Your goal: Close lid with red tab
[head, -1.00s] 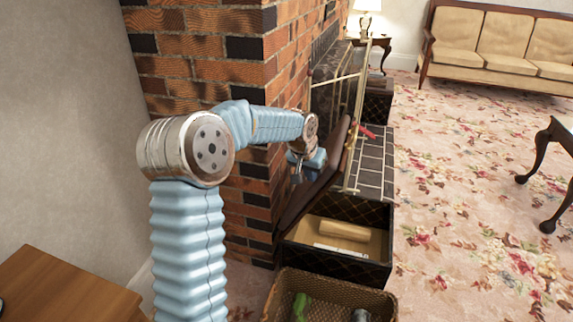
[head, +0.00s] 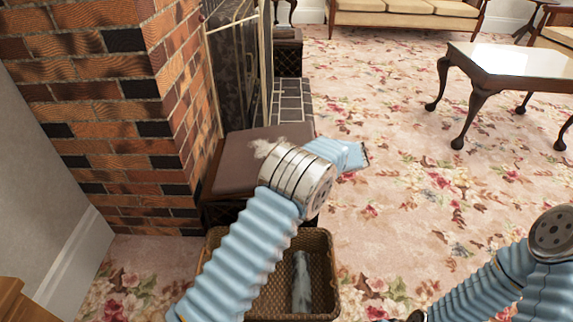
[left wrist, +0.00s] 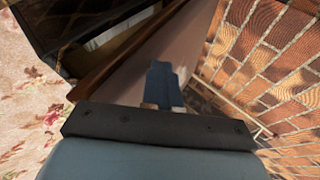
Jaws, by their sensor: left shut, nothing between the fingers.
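The dark quilted box (head: 225,212) stands by the brick corner. Its brown lid (head: 240,168) lies low over it in the head view. In the left wrist view, the lid (left wrist: 195,35) still stands at an angle, with a gap showing part of the inside of the box (left wrist: 65,25). My left gripper (left wrist: 163,85) is shut and empty, its fingers against or just over the lid's face; I cannot tell if they touch. My own arm hides it in the head view. The red tab is not visible now. Only my right arm shows at the lower right, not its gripper.
A wicker basket (head: 325,265) with a grey item (head: 301,285) stands in front of the box. A brick wall (head: 100,110) and a fireplace screen (head: 232,70) are at left. The floral carpet (head: 380,190) is open to the right, with a table (head: 520,68) beyond.

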